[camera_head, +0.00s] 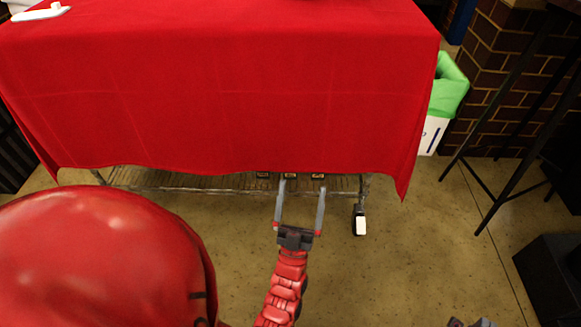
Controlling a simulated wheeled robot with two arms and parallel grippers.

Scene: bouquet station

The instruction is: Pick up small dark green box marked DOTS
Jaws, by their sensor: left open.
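Three small dark box-like things show at the front edge of the lower shelf, just under the cloth hem: a left one (263,174), a middle one (290,174) and a right one (318,175). Their markings are too small to read, so I cannot tell which is the DOTS box. My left gripper (302,184) is open, its two fingers pointing at the shelf edge around the middle and right ones. Nothing is seen held between its fingers. A grey piece at the bottom edge seems to be my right gripper (470,323), mostly cut off.
A red cloth (220,90) covers the table and hides most of the slatted lower shelf (190,181). A caster (360,220) stands right of my gripper. A green-lined bin (448,85), a black stand (510,75) and a black box (552,275) are at right. Floor between is clear.

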